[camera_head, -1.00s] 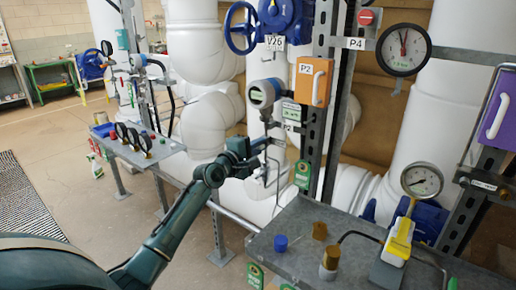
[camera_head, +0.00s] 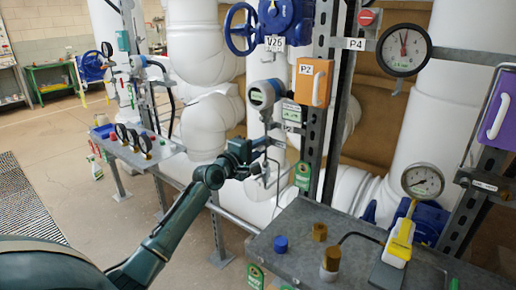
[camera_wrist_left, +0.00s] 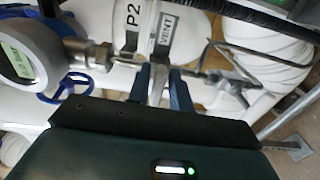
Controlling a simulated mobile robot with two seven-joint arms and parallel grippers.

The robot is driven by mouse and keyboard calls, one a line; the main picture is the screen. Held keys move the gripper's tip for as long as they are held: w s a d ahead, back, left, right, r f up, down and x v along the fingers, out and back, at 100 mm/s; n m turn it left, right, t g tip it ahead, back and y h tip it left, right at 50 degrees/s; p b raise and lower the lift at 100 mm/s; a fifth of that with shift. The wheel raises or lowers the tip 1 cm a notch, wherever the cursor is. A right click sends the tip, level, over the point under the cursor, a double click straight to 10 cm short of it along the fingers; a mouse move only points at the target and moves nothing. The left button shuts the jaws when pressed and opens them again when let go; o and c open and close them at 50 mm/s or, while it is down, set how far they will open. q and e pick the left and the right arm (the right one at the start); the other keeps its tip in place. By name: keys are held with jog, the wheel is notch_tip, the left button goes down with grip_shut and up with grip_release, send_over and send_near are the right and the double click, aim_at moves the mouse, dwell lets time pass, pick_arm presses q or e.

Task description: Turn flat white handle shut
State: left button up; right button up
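My left gripper (camera_head: 268,160) reaches in from the left to the pipework below the round gauge head (camera_head: 264,94). In the left wrist view its two blue-grey fingers (camera_wrist_left: 160,84) stand on either side of a flat white handle (camera_wrist_left: 157,82), just below the VENT tag (camera_wrist_left: 166,32). The handle fills most of the gap. I cannot tell whether the fingers press on it. In the head view the handle is too small and covered to make out clearly. My right gripper is not in view.
An orange P2 box (camera_head: 312,82) with a white grip hangs right of the gauge head on a perforated post. A grey bench (camera_head: 300,232) at front right carries a blue cap, brass fittings and a yellow device. Large white pipes (camera_head: 205,125) stand behind. Floor is open at left.

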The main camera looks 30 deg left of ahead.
pick_arm(q)
jog(key=shift+o, duration=1.1)
jog(key=shift+s, duration=0.1)
jog(key=s+a, duration=0.1)
jog(key=s, duration=1.2)
